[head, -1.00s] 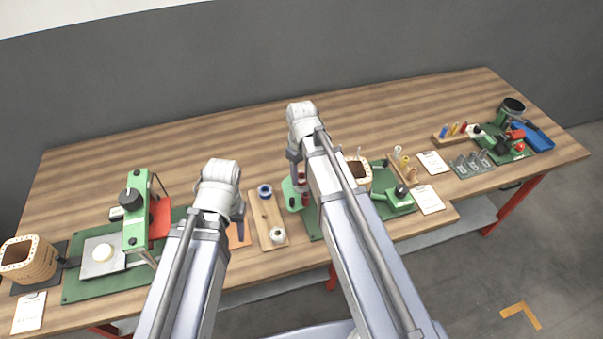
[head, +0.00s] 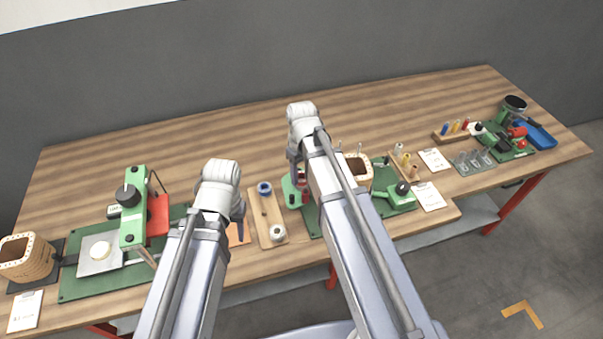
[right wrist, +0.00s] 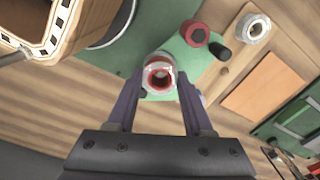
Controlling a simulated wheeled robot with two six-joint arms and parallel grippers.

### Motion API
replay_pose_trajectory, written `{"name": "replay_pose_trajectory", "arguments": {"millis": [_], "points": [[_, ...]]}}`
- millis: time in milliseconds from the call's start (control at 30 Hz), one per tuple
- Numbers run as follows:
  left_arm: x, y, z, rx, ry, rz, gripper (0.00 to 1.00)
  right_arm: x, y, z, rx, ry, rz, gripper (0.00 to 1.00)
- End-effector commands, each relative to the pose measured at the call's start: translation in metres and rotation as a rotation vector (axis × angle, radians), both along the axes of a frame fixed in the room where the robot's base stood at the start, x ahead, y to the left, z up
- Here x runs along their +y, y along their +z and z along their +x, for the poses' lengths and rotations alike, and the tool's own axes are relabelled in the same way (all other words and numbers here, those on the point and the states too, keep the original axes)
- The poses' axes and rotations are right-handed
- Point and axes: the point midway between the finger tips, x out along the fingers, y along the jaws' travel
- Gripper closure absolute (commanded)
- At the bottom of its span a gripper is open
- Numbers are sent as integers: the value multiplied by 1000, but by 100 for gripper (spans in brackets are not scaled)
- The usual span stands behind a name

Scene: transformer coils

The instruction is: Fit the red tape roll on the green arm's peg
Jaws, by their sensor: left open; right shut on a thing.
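My right gripper (right wrist: 160,86) is shut on a small roll (right wrist: 158,63), which shows a pale outer face and a red ring inside in the right wrist view. I take this to be the red tape roll. It is held over the green base (right wrist: 190,62). Whether a peg is inside its hole I cannot tell. The green arm's stand (head: 290,190) is partly hidden behind my right arm in the head view. A dark red piece with a grey centre (right wrist: 195,34) lies beside the held roll. My left gripper (head: 238,222) is open and empty above the orange pad.
A wooden board with spools (head: 268,225) stands between my arms. A brown coil (head: 357,170) and green fixture (head: 398,194) are close right of my right arm. A green press (head: 134,210) stands at left. The back of the table is clear.

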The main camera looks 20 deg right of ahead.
Motion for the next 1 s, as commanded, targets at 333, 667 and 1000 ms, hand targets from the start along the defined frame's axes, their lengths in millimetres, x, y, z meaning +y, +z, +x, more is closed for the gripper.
{"name": "replay_pose_trajectory", "arguments": {"millis": [333,667,1000], "points": [[0,-6,0,0,0,0,50,0,-6,0,0,0,0,100],[0,-6,0,0,0,0,50,0,-6,0,0,0,0,25],[0,-6,0,0,0,0,50,0,-6,0,0,0,0,7]]}}
